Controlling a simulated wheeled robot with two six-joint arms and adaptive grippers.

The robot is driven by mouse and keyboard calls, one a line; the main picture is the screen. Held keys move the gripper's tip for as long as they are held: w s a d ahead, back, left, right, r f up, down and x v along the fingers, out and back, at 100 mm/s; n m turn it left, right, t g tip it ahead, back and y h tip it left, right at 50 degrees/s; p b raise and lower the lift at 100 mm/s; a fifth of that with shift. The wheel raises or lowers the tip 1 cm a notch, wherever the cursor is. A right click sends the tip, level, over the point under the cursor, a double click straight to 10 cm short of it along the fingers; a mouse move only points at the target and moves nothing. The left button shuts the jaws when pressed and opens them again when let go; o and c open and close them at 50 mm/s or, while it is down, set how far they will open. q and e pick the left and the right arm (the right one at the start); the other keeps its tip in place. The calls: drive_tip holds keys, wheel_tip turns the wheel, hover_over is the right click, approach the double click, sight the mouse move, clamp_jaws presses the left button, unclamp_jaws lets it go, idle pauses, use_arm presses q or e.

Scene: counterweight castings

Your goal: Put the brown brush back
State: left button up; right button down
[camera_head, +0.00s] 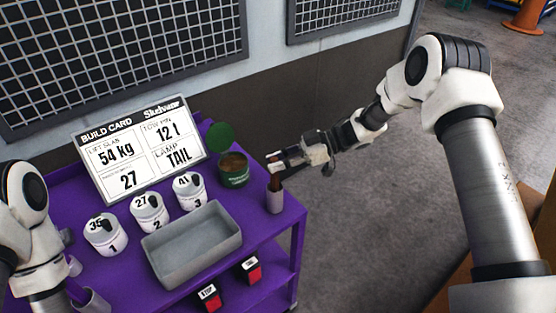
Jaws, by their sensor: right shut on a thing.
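My right gripper (276,162) is shut on the brown brush (275,182) at the right side of the purple cart. The brush is upright, directly over a small grey cup (275,202). Its lower end seems to be inside the cup's mouth, but I cannot tell how deep or whether it touches the bottom. The gripper hides part of the brush's upper end. My left arm comes in at the lower left, and its gripper is out of view.
The purple cart (262,222) holds a grey tray (192,248), white numbered pots (105,236), an open green tin (233,172) and a build card (138,150). Red-and-black boxes (248,270) are on its lower shelf.

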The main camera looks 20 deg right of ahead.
drive_tip(key=shift+f+b, duration=0.35)
drive_tip(key=shift+f, duration=0.35)
drive_tip(key=c, duration=0.9)
unclamp_jaws()
drive_tip(key=shift+c, duration=0.2)
drive_tip(key=v, duration=1.2)
